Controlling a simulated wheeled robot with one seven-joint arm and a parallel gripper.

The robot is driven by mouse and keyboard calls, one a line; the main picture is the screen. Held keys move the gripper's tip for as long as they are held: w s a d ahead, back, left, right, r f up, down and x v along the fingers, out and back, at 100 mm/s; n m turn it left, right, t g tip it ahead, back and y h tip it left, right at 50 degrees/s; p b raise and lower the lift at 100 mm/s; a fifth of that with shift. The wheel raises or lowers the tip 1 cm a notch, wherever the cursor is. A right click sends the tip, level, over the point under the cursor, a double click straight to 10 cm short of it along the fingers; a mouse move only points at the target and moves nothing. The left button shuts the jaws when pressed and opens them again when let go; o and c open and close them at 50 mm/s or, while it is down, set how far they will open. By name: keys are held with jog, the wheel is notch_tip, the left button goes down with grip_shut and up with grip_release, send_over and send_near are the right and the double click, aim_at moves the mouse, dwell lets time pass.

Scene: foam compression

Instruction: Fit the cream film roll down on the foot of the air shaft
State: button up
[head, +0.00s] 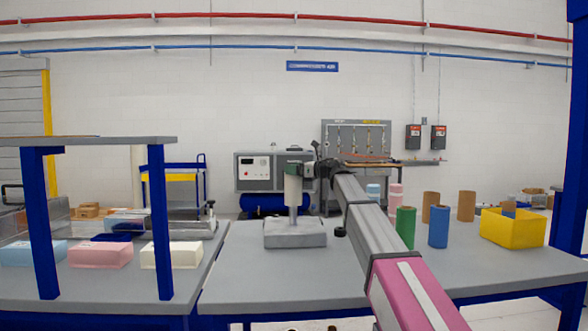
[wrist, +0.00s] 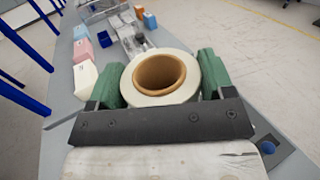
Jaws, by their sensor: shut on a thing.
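My gripper (head: 294,170) is shut on the cream film roll (head: 292,190), which it holds upright above the grey foot (head: 295,238) of the air shaft. The grey shaft (head: 293,211) shows between the roll's lower end and the foot. In the wrist view the green fingers of my gripper (wrist: 160,85) press on both sides of the cream roll (wrist: 193,90), around its brown core (wrist: 160,72). No shaft shows inside the core there, and I cannot tell from the head view how far the shaft reaches into the roll.
Green (head: 405,228) and blue (head: 438,227) rolls, brown rolls (head: 466,206) and a yellow bin (head: 510,229) stand on the right of the table (head: 255,285). Blue, pink and cream blocks (head: 171,255) lie on the left table. The table left of the foot is clear.

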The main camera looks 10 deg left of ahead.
aim_at(301, 182)
jog(key=shift+f, duration=4.05)
jog(key=o, duration=1.5)
jog(key=shift+d, duration=0.15)
jog(key=shift+s+d+r, duration=0.25)
jog(key=shift+d+r, duration=0.25)
jog(key=shift+d, duration=0.6)
jog(key=shift+s+d+r, duration=0.25)
jog(key=shift+d+r, duration=0.25)
jog(key=shift+d, duration=0.6)
jog(key=shift+s+d+r, duration=0.25)
jog(key=shift+d+r, duration=0.25)
jog(key=shift+d, duration=0.6)
